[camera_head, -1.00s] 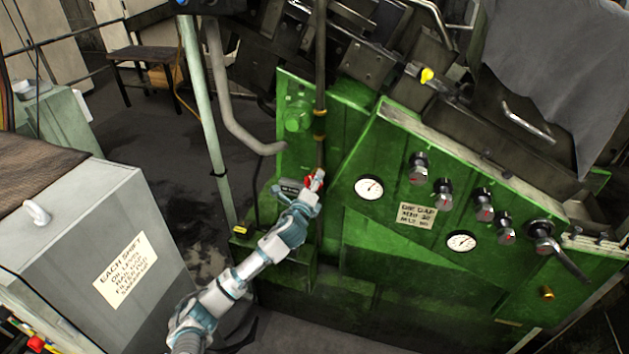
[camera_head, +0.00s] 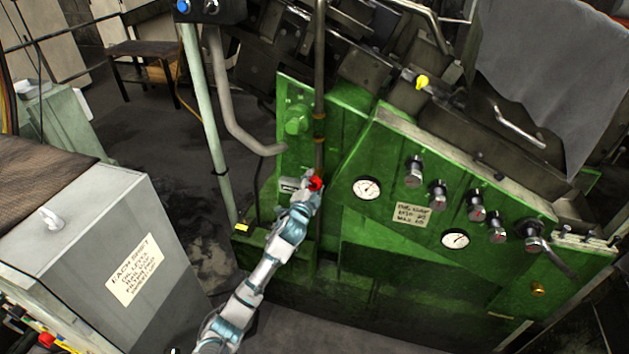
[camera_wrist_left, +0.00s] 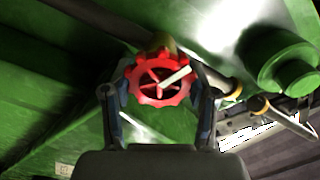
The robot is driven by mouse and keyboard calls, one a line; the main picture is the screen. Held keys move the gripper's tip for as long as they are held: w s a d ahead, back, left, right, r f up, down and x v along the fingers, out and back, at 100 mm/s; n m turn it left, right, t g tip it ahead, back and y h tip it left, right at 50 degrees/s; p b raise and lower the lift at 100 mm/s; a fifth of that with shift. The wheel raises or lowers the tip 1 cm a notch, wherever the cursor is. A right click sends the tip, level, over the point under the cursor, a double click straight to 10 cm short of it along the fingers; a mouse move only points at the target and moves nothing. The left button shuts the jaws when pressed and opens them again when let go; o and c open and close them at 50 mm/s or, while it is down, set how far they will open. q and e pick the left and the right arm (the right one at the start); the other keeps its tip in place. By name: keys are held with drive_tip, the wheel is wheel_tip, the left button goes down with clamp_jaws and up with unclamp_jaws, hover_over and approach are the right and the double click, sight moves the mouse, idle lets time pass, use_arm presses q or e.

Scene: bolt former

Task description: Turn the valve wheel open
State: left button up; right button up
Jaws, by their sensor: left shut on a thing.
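The red valve wheel (camera_wrist_left: 158,82) has a scalloped rim and spokes, with a pale bar across its face. It sits on a pipe at the green machine's front. In the head view the wheel (camera_head: 316,184) shows as a small red patch at the end of my left arm, partly hidden by the hand. My left gripper (camera_wrist_left: 160,88) has one finger on each side of the wheel rim and is shut on it. In the head view the left gripper (camera_head: 308,188) reaches the wheel from below left. My right gripper is not in view.
The green machine (camera_head: 400,250) carries gauges (camera_head: 367,188), several black knobs (camera_head: 437,193) and a lever at right. A grey cabinet (camera_head: 90,250) stands at left. A vertical pipe (camera_head: 320,80) rises above the wheel. Dark floor lies between cabinet and machine.

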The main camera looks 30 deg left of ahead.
use_arm(q)
drive_tip(key=n, duration=0.2)
drive_tip(key=n+p, duration=0.2)
drive_tip(key=n, duration=0.1)
drive_tip(key=shift+f+n, duration=0.3)
drive_tip(key=shift+s+f+n+p, duration=0.1)
drive_tip(key=shift+f+n+p, duration=0.1)
drive_tip(key=shift+n+p, duration=1.45)
drive_tip(key=shift+n+b, duration=0.5)
drive_tip(key=shift+n, duration=0.05)
drive_tip(key=o, duration=0.9)
drive_tip(key=shift+c, duration=0.2)
drive_tip(key=shift+o, duration=0.2)
drive_tip(key=shift+a+r, duration=0.1)
drive_tip(key=shift+a, duration=0.05)
drive_tip(key=shift+r, duration=0.15)
drive_tip(key=shift+s, duration=0.1)
drive_tip(key=v, duration=1.1)
drive_tip(key=shift+s, duration=0.25)
